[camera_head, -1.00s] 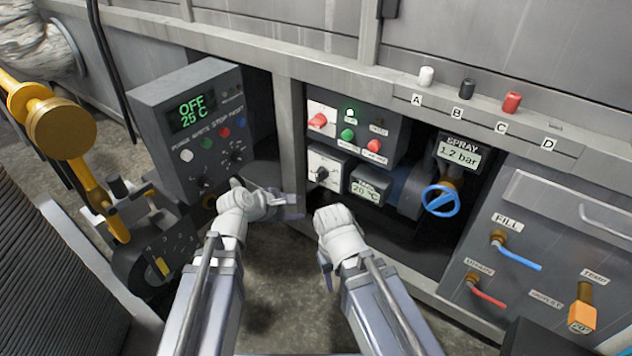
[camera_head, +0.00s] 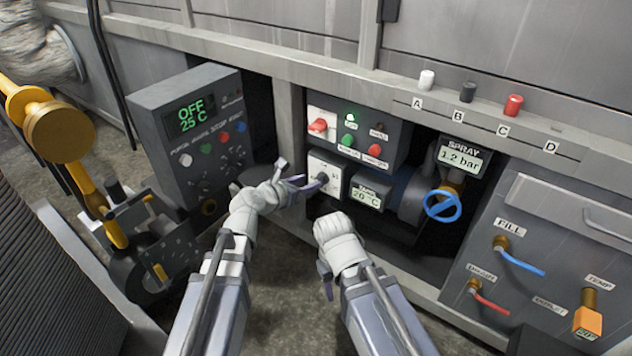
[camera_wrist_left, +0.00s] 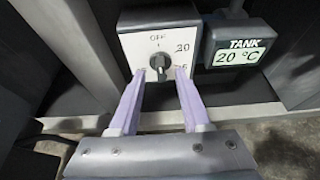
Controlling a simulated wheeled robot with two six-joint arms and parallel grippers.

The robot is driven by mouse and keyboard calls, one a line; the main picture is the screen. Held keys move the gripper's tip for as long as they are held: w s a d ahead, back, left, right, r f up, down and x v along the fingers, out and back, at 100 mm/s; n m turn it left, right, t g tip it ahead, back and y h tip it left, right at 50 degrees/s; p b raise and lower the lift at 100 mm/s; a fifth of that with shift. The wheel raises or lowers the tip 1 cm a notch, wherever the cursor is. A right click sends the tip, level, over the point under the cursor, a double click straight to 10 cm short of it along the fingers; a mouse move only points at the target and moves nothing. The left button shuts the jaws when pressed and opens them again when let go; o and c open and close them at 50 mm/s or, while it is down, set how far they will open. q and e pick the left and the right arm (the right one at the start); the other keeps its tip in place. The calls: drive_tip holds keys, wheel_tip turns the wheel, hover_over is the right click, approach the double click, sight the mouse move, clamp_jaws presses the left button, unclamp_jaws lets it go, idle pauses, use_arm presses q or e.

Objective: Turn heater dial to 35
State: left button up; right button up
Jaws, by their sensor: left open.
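The heater dial (camera_wrist_left: 160,62) is a dark knob on a white plate (camera_wrist_left: 135,46) marked OFF at top and 20 at right. A lower mark is partly hidden by a finger. The dial also shows in the head view (camera_head: 321,178). My left gripper (camera_wrist_left: 161,74) is open, its two pale purple fingertips on either side of the knob in the wrist view; I cannot tell whether they touch it. It also shows in the head view (camera_head: 303,172). My right gripper (camera_head: 327,281) hangs low at the centre, away from the dial; its jaw opening is unclear.
A tank display (camera_head: 367,196) reading 20 °C sits right of the dial. A switch panel (camera_head: 355,130) is above it. A grey control box (camera_head: 190,125) reading OFF 25 C stands left. A blue valve wheel (camera_head: 443,205) is further right, and a metal post (camera_head: 291,120) stands left of the dial.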

sight(317, 179)
use_arm(q)
drive_tip(key=b+x, duration=0.1)
drive_tip(key=x, duration=0.4)
clamp_jaws()
idle(0.5)
